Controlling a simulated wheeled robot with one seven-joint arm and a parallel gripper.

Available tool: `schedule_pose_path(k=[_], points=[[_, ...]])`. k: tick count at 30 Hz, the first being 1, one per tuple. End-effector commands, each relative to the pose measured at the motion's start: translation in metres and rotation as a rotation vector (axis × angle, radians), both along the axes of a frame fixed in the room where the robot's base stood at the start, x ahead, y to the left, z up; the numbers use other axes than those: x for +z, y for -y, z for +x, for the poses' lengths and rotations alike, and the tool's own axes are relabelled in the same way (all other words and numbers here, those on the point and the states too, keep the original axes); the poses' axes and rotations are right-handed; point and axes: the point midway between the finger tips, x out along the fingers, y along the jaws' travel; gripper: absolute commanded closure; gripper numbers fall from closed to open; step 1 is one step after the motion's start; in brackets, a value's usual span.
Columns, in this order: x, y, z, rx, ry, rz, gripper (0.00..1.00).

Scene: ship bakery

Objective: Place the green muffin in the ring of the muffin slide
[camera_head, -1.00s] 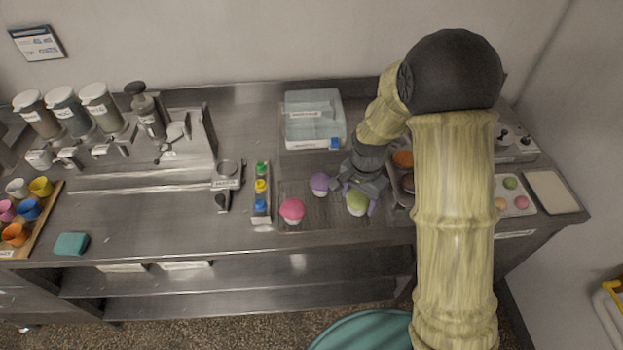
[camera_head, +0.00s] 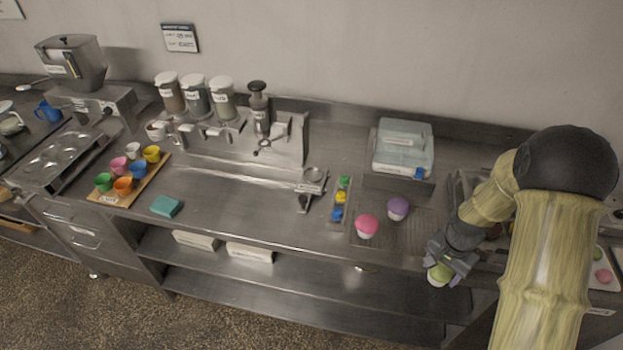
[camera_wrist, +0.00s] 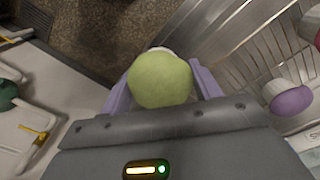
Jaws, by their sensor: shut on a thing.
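The green muffin (camera_head: 438,273) is between the pale purple fingers of my gripper (camera_head: 441,280), off the counter and over its front edge in the head view. In the wrist view the green muffin (camera_wrist: 160,80) fills the space between the two fingers (camera_wrist: 163,92), with a bit of white cup showing behind its top. A small labelled metal stand with a round ring (camera_head: 314,174), which looks like the muffin slide, stands mid-counter, left of the muffin rack. The ring looks empty.
A pink muffin (camera_head: 367,225) and a purple muffin (camera_head: 398,208) stand on the wire rack (camera_head: 400,238). A strip of coloured buttons (camera_head: 340,198) lies between rack and ring. A clear lidded box (camera_head: 403,148) stands behind. A teal sponge (camera_head: 166,206) lies at left front.

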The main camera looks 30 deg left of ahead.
Motion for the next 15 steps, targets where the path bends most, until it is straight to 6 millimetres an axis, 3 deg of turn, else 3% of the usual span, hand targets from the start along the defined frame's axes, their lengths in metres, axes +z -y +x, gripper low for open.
schedule_pose_path(k=[15], points=[[-0.084, 0.076, -0.001, 0.305, -0.006, 0.007, 0.50]])
